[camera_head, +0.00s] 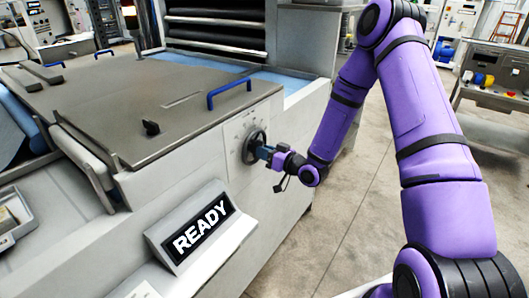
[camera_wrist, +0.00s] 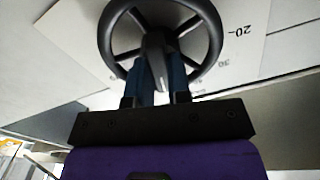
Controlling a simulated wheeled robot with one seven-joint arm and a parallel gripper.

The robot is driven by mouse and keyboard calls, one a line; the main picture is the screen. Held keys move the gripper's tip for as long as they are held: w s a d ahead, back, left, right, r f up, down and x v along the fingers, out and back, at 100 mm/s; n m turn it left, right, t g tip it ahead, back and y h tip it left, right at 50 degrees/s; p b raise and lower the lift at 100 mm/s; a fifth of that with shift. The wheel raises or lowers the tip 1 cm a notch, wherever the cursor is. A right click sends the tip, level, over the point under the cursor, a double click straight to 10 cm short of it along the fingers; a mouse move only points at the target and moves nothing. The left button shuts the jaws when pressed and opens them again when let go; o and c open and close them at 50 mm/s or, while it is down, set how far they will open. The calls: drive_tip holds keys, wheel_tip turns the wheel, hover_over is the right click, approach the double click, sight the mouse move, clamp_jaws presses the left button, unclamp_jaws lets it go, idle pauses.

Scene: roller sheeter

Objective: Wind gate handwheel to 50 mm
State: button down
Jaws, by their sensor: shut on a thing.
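The gate handwheel (camera_head: 253,147) is a dark spoked wheel on the light side panel of the machine, in front of a round scale. It also fills the top of the wrist view (camera_wrist: 112,40), where scale marks "20" and "30" show on the plate (camera_wrist: 240,50). A grey pointer or handle part (camera_wrist: 158,58) lies at the wheel's lower middle. My gripper (camera_head: 266,152) reaches the wheel from the right. In the wrist view its two dark blue fingers (camera_wrist: 160,78) are shut on the handwheel near its lower rim. The gripped part is mostly hidden, and the pointer reading cannot be told.
A display (camera_head: 200,228) reading "READY" stands below left of the wheel. A flat metal cover (camera_head: 130,95) with a blue handle (camera_head: 229,92) tops the machine. A workbench (camera_head: 495,75) stands at the right. The floor (camera_head: 350,190) right of the machine is clear.

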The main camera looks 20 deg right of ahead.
drive_tip(key=c, duration=1.1)
unclamp_jaws()
drive_tip(key=shift+o, duration=0.2)
drive_tip(key=v, duration=1.1)
